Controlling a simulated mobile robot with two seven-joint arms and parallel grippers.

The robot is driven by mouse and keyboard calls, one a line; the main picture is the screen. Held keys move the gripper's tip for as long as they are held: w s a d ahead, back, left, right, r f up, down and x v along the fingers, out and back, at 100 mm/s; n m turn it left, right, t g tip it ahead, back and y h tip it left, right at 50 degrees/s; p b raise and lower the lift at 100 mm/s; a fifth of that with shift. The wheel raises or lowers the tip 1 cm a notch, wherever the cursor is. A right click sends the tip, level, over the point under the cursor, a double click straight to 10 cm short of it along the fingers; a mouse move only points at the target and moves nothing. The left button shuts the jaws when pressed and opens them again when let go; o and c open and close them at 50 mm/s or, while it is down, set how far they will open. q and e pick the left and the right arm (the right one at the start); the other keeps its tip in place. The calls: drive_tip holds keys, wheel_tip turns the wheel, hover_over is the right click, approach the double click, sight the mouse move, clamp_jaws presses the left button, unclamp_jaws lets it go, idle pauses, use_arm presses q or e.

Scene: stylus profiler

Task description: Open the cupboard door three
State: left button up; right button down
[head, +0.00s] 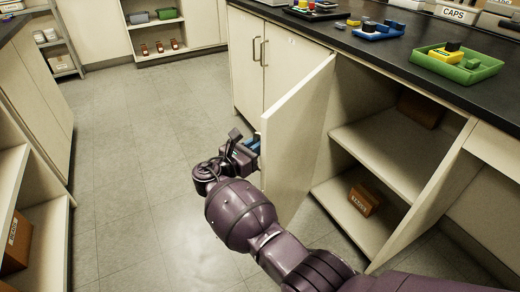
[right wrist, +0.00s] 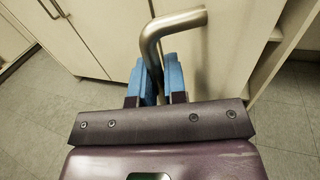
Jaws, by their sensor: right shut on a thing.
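A beige cupboard door (head: 299,135) stands swung out from the counter, showing the shelved inside of its cupboard (head: 385,150). No number is readable on it. My right gripper (head: 252,145) is at the door's free edge, on its outer face. In the right wrist view, the blue fingers of my right gripper (right wrist: 159,80) are shut on a bent metal bar handle (right wrist: 172,24), one finger on each side. The door's handle is hidden in the head view. My left gripper is not in view.
Two shut doors with bar handles (head: 260,50) stand left of the open one. Brown boxes (head: 363,200) lie on the cupboard shelves. The black counter (head: 380,50) holds a green tray (head: 457,64). Grey floor (head: 140,160) is clear to the left.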

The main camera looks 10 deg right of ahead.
drive_tip(key=shift+w+a, duration=0.1)
idle(0.3)
drive_tip(key=c, duration=1.2)
unclamp_jaws()
drive_tip(key=shift+a, duration=0.1)
drive_tip(key=p+v, duration=0.1)
drive_tip(key=v, duration=0.6)
drive_tip(key=shift+s, duration=0.2)
drive_tip(key=shift+a, duration=0.1)
